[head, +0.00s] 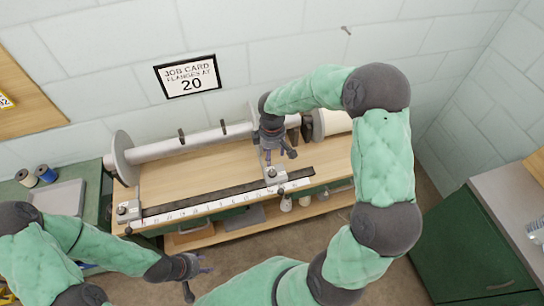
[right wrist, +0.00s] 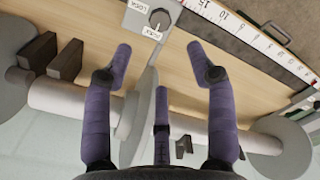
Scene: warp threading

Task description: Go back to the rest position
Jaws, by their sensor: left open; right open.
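My right gripper (head: 274,147) is over the wooden bench, in front of the white beam roller (head: 185,145). A light disc-shaped flange (right wrist: 139,112) on the roller is seen beyond the fingers. Whether the fingers touch anything cannot be told. My left gripper (head: 200,270) is low at the front left, open and empty, apart from the bench.
A scale ruler (head: 215,200) with metal end blocks runs along the bench's front edge. A job card (head: 188,76) reading 20 hangs on the wall. Spools (head: 46,173) and a grey tray (head: 62,196) are at left. A green cabinet (head: 465,245) stands at right.

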